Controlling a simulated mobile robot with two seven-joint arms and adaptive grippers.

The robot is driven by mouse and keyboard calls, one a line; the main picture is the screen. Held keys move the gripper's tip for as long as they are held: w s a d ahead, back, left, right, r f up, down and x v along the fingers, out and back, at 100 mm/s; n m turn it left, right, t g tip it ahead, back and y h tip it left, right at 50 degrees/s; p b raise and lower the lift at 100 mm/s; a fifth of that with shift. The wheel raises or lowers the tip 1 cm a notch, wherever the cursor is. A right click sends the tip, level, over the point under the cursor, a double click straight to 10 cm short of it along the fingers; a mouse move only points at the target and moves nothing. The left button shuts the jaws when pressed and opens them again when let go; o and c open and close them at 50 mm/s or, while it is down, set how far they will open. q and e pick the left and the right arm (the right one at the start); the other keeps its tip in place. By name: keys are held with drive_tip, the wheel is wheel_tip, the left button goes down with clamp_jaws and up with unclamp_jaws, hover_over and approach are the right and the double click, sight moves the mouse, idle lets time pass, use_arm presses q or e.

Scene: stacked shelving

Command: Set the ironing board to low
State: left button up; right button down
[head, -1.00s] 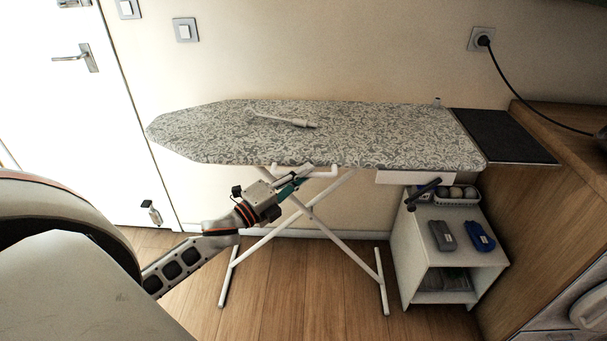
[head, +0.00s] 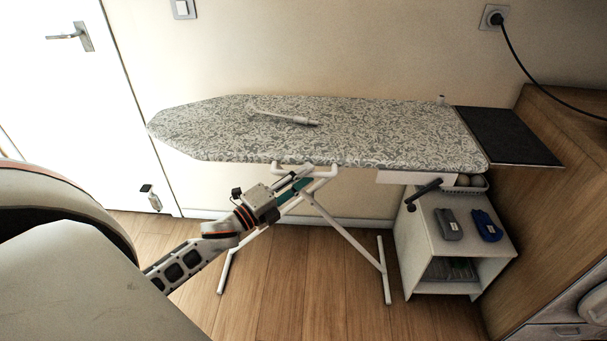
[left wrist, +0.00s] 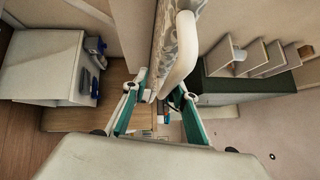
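The ironing board (head: 360,135) has a grey-and-white patterned cover and white crossed legs (head: 345,232). It stands level and raised by the wall, its right end beside the wooden cabinet. My left gripper (head: 306,178) is under the board's front edge at a bent white bar (head: 328,171). In the left wrist view, my left gripper's fingers (left wrist: 160,92) lie on either side of the thick white bar (left wrist: 180,72), close to it. Whether both fingers press on it I cannot tell. A dark lever-like piece (head: 425,190) shows under the board's right end. My right gripper is out of view.
A pale wand-like item (head: 284,118) lies on the board. A white shelf unit (head: 418,268) stands under the board's right end with small grey and blue items. The wooden cabinet (head: 545,180) is at the right. Bare wooden floor (head: 300,300) lies in front.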

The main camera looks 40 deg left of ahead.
use_arm(q)
drive_tip(key=shift+r, duration=0.25)
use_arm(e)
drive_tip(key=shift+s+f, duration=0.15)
use_arm(q)
drive_tip(key=v, duration=1.2)
drive_tip(key=shift+f, duration=0.1)
